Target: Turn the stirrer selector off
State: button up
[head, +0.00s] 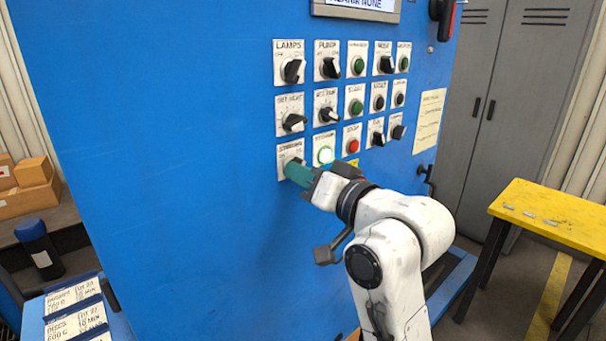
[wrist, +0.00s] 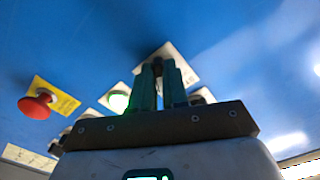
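The stirrer selector is on a white plate (head: 284,155) at the lower left of the switch group on the blue cabinet, in the head view. My gripper (head: 291,169) reaches it from the lower right, and its teal fingers cover most of the knob. In the wrist view the plate (wrist: 181,60) is straight ahead. The dark knob (wrist: 158,67) shows between the tips of my gripper (wrist: 159,76). The fingers are close together on either side of the knob and look shut on it. The knob's pointing direction is hidden.
A lit green button (head: 325,154) is just right of the selector. A red button (head: 352,145) and several other knobs are close by. A red mushroom button (wrist: 36,104) shows in the wrist view. A yellow table (head: 550,215) stands at the right.

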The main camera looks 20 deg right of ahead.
grip_shut()
jog(key=shift+n, duration=0.3)
jog(key=shift+w+d+n+b, duration=0.1)
jog(key=shift+n+b, duration=0.8)
jog(key=shift+n, duration=1.9)
jog(key=shift+d+n+b, duration=0.1)
jog(key=shift+n+b, duration=0.75)
jog(key=shift+n, duration=1.95)
jog(key=o, duration=0.5)
grip_release()
